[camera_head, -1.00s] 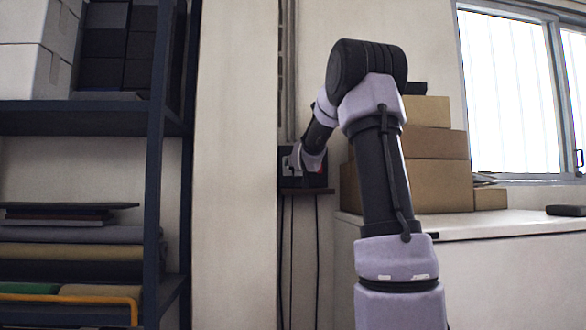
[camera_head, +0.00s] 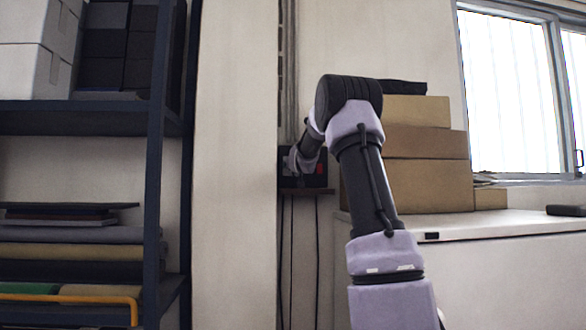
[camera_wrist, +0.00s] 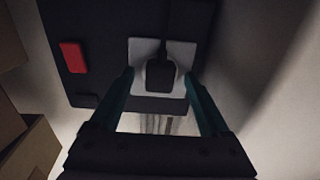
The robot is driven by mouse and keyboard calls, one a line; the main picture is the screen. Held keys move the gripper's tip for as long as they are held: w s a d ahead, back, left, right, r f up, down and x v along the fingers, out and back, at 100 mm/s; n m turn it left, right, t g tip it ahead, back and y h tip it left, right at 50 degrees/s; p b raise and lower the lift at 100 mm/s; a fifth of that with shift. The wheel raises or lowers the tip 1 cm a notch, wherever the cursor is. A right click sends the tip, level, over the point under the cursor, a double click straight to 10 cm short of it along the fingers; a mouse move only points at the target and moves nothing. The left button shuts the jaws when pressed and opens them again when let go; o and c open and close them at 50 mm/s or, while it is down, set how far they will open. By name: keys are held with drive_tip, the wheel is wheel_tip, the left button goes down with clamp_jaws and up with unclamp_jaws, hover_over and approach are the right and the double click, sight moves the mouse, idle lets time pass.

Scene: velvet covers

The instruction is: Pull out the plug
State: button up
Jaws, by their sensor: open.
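The black plug (camera_wrist: 160,74) sits in a light square socket (camera_wrist: 140,48) on a dark wall panel in the wrist view. A short dark piece of cord shows at its upper end. My gripper (camera_wrist: 159,80) is open, with one teal finger on each side of the plug. I cannot tell whether the fingers touch it. In the head view the dark panel (camera_head: 317,181) is on the wall, and my wrist covers its left part, hiding the plug there.
A red switch (camera_wrist: 73,57) is on the panel, left of the socket in the wrist view. Stacked cardboard boxes (camera_head: 425,143) stand on a white cabinet (camera_head: 500,222) to the right. A dark shelf rack (camera_head: 155,200) stands at the left. Cables hang below the panel.

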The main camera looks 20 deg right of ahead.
idle(0.8)
clamp_jaws()
drive_tip(key=shift+s, duration=0.1)
